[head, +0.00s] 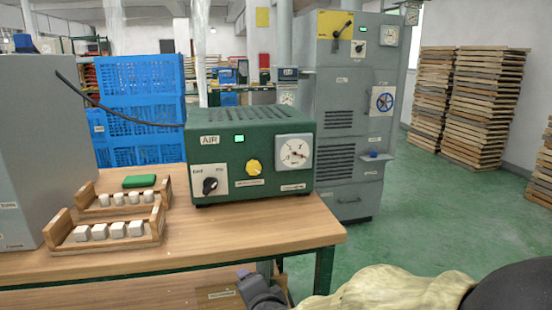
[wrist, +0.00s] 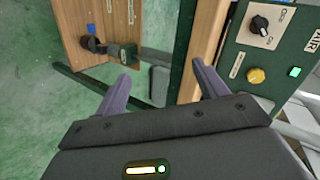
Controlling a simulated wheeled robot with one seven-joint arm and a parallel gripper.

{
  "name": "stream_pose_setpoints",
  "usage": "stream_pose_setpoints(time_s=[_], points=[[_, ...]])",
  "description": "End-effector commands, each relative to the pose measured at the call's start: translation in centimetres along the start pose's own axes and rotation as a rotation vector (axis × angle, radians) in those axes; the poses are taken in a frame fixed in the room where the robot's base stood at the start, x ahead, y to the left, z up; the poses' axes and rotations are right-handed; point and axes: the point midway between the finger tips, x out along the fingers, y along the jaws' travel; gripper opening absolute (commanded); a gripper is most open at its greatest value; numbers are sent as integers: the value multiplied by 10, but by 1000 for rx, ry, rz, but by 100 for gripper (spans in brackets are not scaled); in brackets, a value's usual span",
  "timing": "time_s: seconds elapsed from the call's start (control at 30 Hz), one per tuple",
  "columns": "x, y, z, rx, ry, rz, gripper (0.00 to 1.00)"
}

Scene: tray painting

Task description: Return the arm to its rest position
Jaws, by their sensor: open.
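My gripper (wrist: 160,78) shows in the wrist view with its two purple fingers spread apart and nothing between them. In the head view my gripper (head: 246,275) is at the bottom centre, just in front of the table's front edge and below its top. Only part of it shows there, and its fingers cannot be told apart. The arm's rest position is not marked in either view.
A wooden table (head: 230,240) carries a green AIR box (head: 250,155), also at right in the wrist view (wrist: 275,50). Wooden racks (head: 105,245) of white blocks stand left. A lower shelf (head: 150,294) lies beneath.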

Motion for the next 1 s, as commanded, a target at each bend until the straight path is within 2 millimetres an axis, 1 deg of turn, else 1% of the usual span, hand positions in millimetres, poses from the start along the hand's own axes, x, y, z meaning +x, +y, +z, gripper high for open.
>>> stream_pose_setpoints(time_s=[0.03,0.17,0.2,0.3,0.4,0.5,0.63,0.67,0.7,0.87,1.0], points=[[0,17,-15,-98,-10,71,72],[-7,67,-47,-378,-90,260,72],[-12,83,-56,-455,-124,315,72],[-27,118,-75,-617,-217,435,72],[-45,147,-89,-747,-315,532,72],[-64,172,-101,-850,-416,610,72],[-91,201,-115,-955,-550,693,72],[-94,189,-116,-955,-542,685,72],[-97,182,-117,-954,-540,683,72],[-109,160,-122,-952,-537,681,72],[-123,137,-128,-951,-536,681,72]])
